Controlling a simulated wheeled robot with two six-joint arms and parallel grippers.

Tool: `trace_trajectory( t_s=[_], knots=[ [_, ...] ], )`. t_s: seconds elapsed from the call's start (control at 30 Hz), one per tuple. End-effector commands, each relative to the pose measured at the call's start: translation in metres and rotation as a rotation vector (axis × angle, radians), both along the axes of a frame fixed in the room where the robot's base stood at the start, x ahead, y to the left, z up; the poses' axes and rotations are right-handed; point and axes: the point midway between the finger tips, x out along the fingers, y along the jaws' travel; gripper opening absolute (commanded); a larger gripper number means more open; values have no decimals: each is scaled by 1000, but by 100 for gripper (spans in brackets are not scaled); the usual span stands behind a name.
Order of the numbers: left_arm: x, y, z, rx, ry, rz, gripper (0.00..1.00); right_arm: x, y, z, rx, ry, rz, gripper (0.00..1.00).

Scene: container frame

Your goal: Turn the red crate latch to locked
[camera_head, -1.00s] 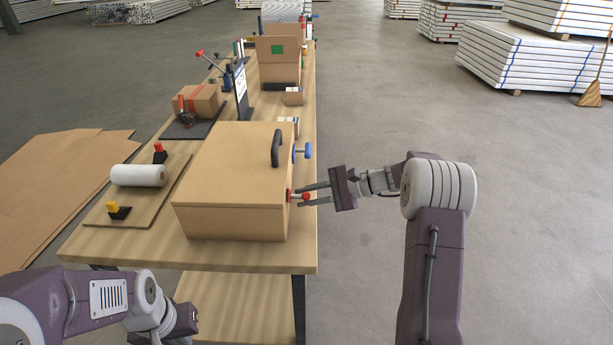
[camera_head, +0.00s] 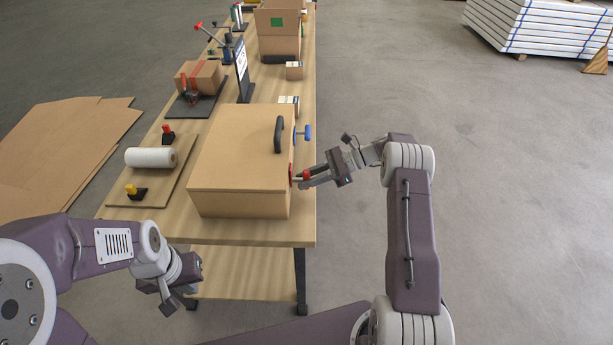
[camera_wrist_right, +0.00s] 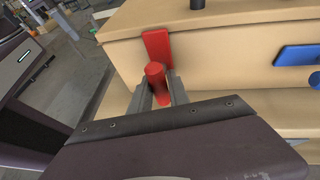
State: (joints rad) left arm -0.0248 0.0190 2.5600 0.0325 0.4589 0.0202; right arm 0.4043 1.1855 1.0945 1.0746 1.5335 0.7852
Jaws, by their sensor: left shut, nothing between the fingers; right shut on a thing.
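The tan crate (camera_head: 245,145) sits on the wooden table, with a black handle (camera_head: 279,134) on its lid. The red latch (camera_head: 291,175) is on the crate's right side, near the front. In the right wrist view its red plate (camera_wrist_right: 157,47) stands slightly tilted behind its red knob (camera_wrist_right: 156,80). My right gripper (camera_head: 306,178) is shut on this knob, one finger on each side. A blue latch (camera_head: 303,133) sits further back on the same side; it also shows in the right wrist view (camera_wrist_right: 297,56). My left gripper (camera_head: 170,304) is shut and empty, low before the table.
A board (camera_head: 172,183) with a white roll (camera_head: 150,157) and red and yellow knobbed parts lies left of the crate. A small carton (camera_head: 198,76), a dark upright panel (camera_head: 242,75) and stacked boxes (camera_head: 280,45) stand behind.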

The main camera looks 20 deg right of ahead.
Motion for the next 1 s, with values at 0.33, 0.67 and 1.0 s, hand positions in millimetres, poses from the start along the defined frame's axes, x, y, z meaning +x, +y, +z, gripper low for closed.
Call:
trace_trajectory(
  t_s=[0.33,0.67,1.0],
  knots=[
    [0,0,2,0,0,0,0,-3,1,-3,8,44,8,0],
    [0,0,2,0,0,0,0,-3,1,-3,8,44,8,36],
    [0,0,1,0,0,0,0,-1,-2,-1,8,37,3,41]
  ],
)
